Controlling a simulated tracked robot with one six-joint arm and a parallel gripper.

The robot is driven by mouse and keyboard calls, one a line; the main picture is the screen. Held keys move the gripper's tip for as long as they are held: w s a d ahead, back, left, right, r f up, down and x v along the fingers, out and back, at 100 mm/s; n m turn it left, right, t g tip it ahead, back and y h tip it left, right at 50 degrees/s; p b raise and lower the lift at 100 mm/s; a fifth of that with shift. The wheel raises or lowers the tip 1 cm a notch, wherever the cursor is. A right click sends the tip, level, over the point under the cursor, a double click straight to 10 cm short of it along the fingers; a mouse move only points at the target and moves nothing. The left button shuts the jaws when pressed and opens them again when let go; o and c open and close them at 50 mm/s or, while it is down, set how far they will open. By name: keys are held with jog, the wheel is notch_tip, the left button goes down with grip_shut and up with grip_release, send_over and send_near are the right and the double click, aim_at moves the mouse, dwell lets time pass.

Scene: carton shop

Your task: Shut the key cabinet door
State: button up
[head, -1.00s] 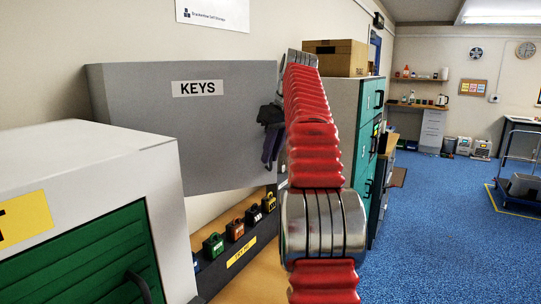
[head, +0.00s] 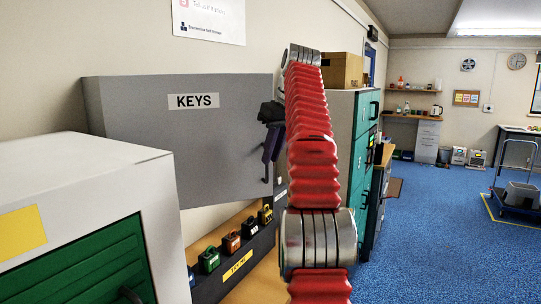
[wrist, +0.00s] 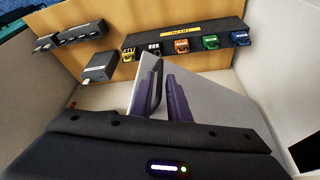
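The key cabinet door (head: 190,150) is a grey panel labelled KEYS, at the left of the head view. It appears to stand out from the wall at an angle; its inner side is hidden there. A small dark handle (head: 266,172) shows near its right edge. My gripper (head: 271,145) is at this edge, beside the handle. In the wrist view, the purple fingers of my gripper (wrist: 162,90) stand a narrow gap apart in front of the grey door (wrist: 215,115). A dark bar, apparently the handle, is close to the left finger; a firm hold cannot be made out.
A white cabinet with a green shutter (head: 80,265) stands close at the front left. Green lockers (head: 365,130) with a carton (head: 341,70) stand behind my arm. Blue floor (head: 440,230) is open at right.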

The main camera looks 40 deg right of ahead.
jog(key=s, duration=1.1)
jog(key=shift+s+a, duration=0.25)
jog(key=shift+s, duration=0.15)
dwell(0.3)
